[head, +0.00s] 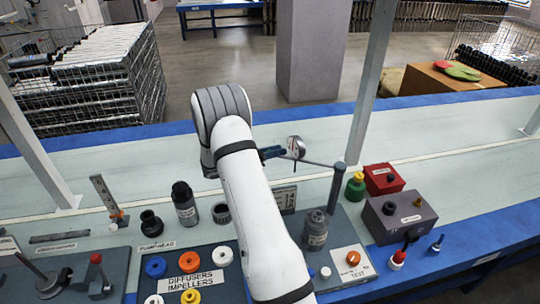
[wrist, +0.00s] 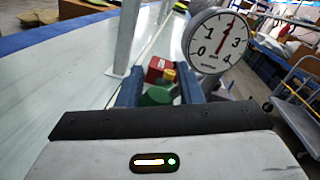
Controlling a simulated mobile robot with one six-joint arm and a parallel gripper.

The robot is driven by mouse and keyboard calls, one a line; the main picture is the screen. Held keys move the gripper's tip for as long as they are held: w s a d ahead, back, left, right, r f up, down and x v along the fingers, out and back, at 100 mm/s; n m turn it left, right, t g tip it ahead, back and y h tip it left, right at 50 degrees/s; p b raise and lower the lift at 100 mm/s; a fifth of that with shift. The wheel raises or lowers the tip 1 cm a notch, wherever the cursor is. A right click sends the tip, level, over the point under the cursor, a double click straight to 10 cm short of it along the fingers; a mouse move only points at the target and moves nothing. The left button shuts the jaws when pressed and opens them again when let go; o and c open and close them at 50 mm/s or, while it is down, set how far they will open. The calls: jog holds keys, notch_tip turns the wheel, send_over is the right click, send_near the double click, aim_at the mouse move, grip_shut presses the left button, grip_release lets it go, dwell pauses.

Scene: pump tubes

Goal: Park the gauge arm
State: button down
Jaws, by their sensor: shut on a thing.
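The gauge arm (head: 319,163) is a thin grey bar running from the top of a dark upright post (head: 335,190) leftward to a round white gauge (head: 295,147). My gripper (head: 271,153) has blue fingers and is shut on the gauge end of the arm, above the bench. In the wrist view, the gauge (wrist: 217,40) stands beside the right finger, its red needle pointing up. The exact grip point is hidden. The fingers are spaced apart, with a green item (wrist: 155,96) showing beyond them.
A red box (head: 383,179), a green bottle with a yellow cap (head: 356,187) and a purple-grey box (head: 400,217) stand right of the post. A dark bottle (head: 184,203) and a grey bottle (head: 316,228) stand near my arm. The pale bench strip behind is clear.

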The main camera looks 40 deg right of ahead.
jog(key=c, duration=1.2)
grip_release()
jog(key=shift+s+f, duration=0.25)
jog(key=shift+f, duration=0.25)
jog(key=shift+c, duration=0.2)
jog(key=shift+o, duration=0.5)
jog(key=shift+f, duration=0.1)
jog(key=shift+a, duration=0.1)
jog(key=v, duration=0.7)
jog(key=shift+w+a+r, duration=0.3)
jog(key=shift+a+r, duration=0.05)
jog(key=shift+r, duration=0.05)
jog(key=shift+r, duration=0.1)
